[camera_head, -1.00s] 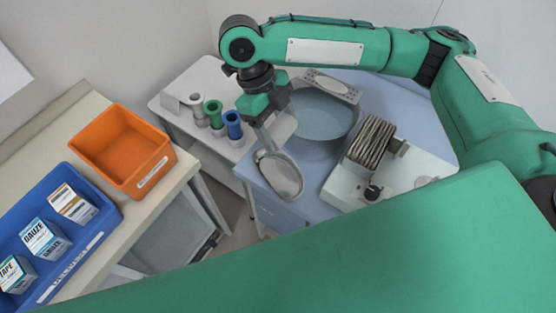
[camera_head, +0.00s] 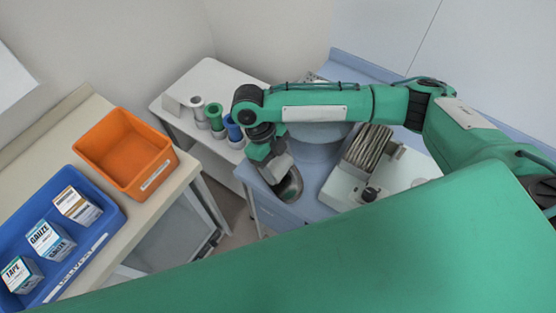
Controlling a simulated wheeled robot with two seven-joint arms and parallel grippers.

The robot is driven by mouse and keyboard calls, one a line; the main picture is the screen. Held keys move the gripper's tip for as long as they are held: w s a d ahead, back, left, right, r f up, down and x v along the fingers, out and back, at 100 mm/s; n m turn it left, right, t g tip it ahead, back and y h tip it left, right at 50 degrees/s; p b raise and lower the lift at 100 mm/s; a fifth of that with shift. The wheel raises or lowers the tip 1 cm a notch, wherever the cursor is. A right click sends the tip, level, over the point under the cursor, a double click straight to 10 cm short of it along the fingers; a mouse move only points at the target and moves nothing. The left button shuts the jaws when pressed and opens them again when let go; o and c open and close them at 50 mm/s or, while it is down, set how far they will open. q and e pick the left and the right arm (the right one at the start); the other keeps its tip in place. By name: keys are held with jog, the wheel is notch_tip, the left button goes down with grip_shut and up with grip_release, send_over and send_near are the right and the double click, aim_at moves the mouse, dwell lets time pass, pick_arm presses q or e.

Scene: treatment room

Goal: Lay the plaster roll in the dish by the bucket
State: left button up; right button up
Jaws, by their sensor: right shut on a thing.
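My right gripper (camera_head: 277,170) reaches down over the dish from the arm above and is shut on a pale thing, which I take to be the plaster roll; the fingers mostly hide it. The oval metal dish (camera_head: 292,188) lies under the gripper on the blue-topped unit, and only part of it shows. Whether the roll touches the dish I cannot tell. The grey-blue bucket (camera_head: 318,138) stands just behind and right of the dish, its upper part covered by my right arm. My left gripper is not in view.
A white shelf (camera_head: 175,90) at the back holds white, green and blue upright rolls (camera_head: 215,117). An orange bin (camera_head: 125,150) and a blue tray of boxes (camera_head: 105,240) are at left.

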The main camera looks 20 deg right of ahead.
jog(key=shift+f, duration=0.55)
jog(key=o, duration=0.8)
jog(key=shift+c, duration=0.2)
jog(key=shift+r, duration=0.55)
jog(key=b+v, duration=0.3)
jog(key=v, duration=0.9)
